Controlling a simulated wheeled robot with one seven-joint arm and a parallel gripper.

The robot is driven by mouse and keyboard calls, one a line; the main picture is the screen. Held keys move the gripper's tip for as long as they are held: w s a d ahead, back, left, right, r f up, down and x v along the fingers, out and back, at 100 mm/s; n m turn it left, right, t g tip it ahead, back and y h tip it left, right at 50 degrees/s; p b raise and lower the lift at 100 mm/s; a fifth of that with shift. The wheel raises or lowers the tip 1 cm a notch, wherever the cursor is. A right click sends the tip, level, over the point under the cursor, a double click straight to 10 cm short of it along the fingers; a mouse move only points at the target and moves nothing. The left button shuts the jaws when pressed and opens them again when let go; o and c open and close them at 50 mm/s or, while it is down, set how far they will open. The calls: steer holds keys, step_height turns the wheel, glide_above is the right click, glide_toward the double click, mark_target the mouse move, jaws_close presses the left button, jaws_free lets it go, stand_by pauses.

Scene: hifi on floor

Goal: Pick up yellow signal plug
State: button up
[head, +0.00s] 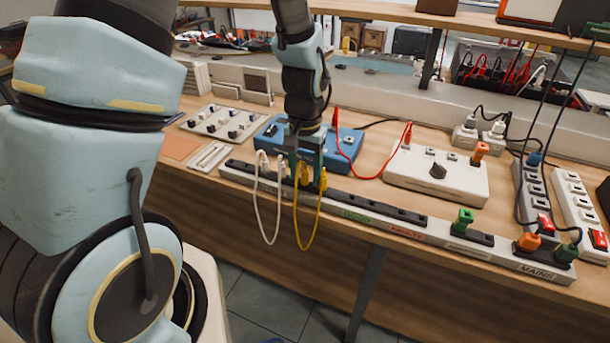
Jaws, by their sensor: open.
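The yellow signal plug (322,181) stands at the front socket strip (375,206), at one end of a hanging yellow cable loop (307,246). A second yellow plug end (303,175) shows just left of it, partly hidden by my gripper. My gripper (305,168) is open, pointing down from above, with its fingers close over the yellow plug ends. Whether the fingers stand around one of them or touch it cannot be told from this view. A white cable loop (266,238) with white plug ends hangs just left of the yellow one.
A blue box (345,155) stands right behind my gripper, with red leads running to a white box (437,180) on the right. Green (463,220) and orange (528,241) plugs sit along the strip's right part. A switch panel (220,122) lies at the left.

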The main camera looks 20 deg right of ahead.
jaws_close()
stand_by(0.4)
